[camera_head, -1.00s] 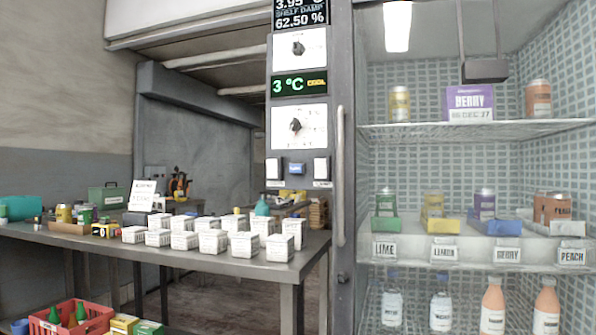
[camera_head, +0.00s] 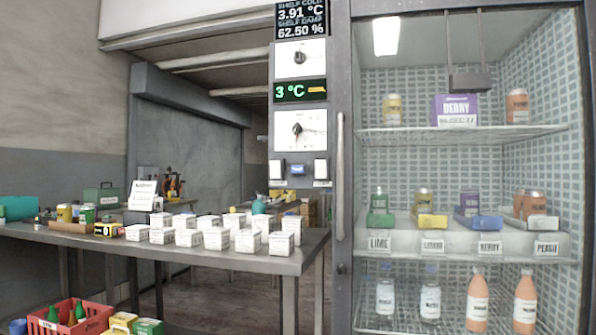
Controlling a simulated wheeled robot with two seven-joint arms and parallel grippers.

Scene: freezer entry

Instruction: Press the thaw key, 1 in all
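A control column (camera_head: 285,225) stands left of the glass-fronted freezer. Low on it is a row of keys: a white key (camera_head: 276,169) at left, a blue key (camera_head: 297,169) in the middle and a white key (camera_head: 320,168) at right. Small labels sit under the white keys, too small to read, so I cannot tell which key is the thaw key. Above the keys are two dials, the lower dial (camera_head: 297,129) and the upper dial (camera_head: 299,58), with a green display (camera_head: 300,91) reading 3 °C between them. Neither of my grippers shows.
The freezer door handle (camera_head: 340,178) runs upright just right of the keys. A metal table (camera_head: 250,264) with several white boxes stands at left, in front of the column. A red crate (camera_head: 70,325) is below it. Shelves behind the glass hold cans and bottles.

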